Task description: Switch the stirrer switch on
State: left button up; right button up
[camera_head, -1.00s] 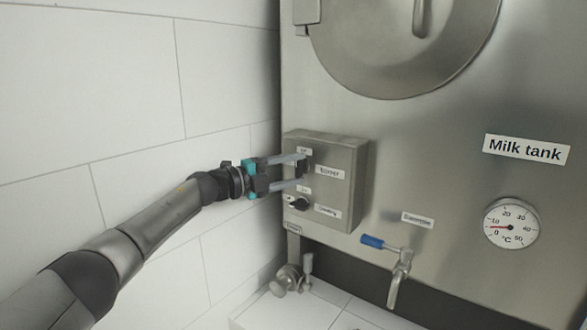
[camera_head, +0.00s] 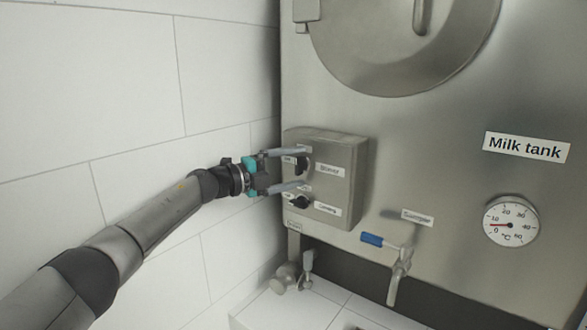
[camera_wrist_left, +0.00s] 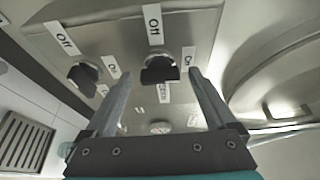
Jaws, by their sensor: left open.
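The stirrer switch (camera_head: 302,166) is a black knob on the upper part of the grey control box (camera_head: 345,190), beside the label "Stirrer". My left gripper (camera_head: 304,168) is open in front of the box, one finger above the knob and one below. In the left wrist view the switch (camera_wrist_left: 160,70) shows between the spread fingertips of my left gripper (camera_wrist_left: 160,84), with a gap on both sides. An "Off" label (camera_wrist_left: 153,24) and an "On" label (camera_wrist_left: 188,57) sit by it. I cannot tell its exact setting. My right gripper is not in view.
A second black knob (camera_head: 300,202) sits just below on the same box, close to the lower finger. A tap with a blue handle (camera_head: 372,240), a dial thermometer (camera_head: 510,221) and the milk tank wall (camera_head: 440,150) are to the right. A tiled wall (camera_head: 90,90) is at left.

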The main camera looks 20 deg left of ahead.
pick_arm(q)
jog(key=b+v, duration=0.1)
jog(key=v, duration=0.6)
jog(key=shift+s+a, duration=0.2)
jog(key=shift+d, duration=0.1)
dwell(0.3)
